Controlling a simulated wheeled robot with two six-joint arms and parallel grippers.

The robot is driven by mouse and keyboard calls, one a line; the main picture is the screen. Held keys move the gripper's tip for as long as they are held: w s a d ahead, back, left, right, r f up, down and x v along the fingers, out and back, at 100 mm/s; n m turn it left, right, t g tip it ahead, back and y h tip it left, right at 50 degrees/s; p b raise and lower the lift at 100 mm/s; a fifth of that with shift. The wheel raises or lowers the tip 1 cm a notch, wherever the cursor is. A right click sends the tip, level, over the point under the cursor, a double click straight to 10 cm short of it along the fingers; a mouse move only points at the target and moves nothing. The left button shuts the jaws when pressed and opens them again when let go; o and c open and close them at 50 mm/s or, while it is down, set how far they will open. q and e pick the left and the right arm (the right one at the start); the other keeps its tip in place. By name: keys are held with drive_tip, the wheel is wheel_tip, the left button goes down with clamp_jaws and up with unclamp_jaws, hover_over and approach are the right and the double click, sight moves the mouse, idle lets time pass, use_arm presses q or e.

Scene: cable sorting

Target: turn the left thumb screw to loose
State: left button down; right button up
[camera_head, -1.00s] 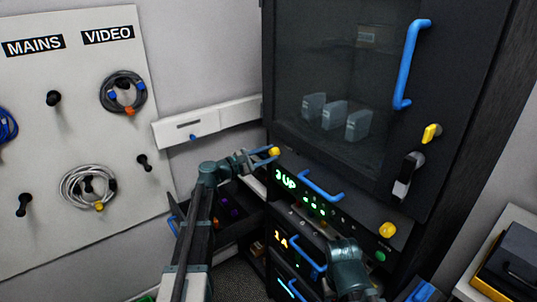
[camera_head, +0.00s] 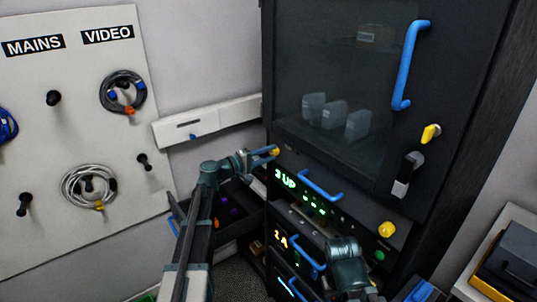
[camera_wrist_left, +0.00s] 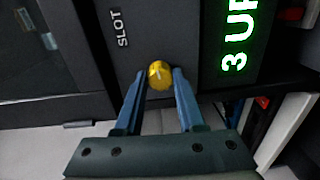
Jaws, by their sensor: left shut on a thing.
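The left thumb screw is a small yellow knob (camera_head: 275,151) at the left end of the panel reading "3 UP". In the left wrist view the yellow knob (camera_wrist_left: 160,75) sits between the fingertips, below the word "SLOT", with a pale line on its face. My left gripper (camera_head: 262,153) is shut on it; its two blue-grey fingers (camera_wrist_left: 158,88) reach the knob's sides. The right thumb screw (camera_head: 387,229) is a yellow knob at the panel's right end. My right arm (camera_head: 347,262) shows at the lower middle; its fingertips are not clear.
Blue handles (camera_head: 322,187) stick out from the rack units. The rack's glass door (camera_head: 340,90) is above, with a blue handle (camera_head: 408,65) and a yellow knob (camera_head: 430,133). A pegboard (camera_head: 60,130) with hanging cables stands at the left. An open dark drawer (camera_head: 235,225) is below my left arm.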

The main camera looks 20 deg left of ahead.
use_arm(q)
drive_tip(key=shift+m, duration=0.8)
drive_tip(key=c, duration=0.5)
unclamp_jaws()
drive_tip(key=v, duration=1.4)
drive_tip(key=shift+p, duration=0.3)
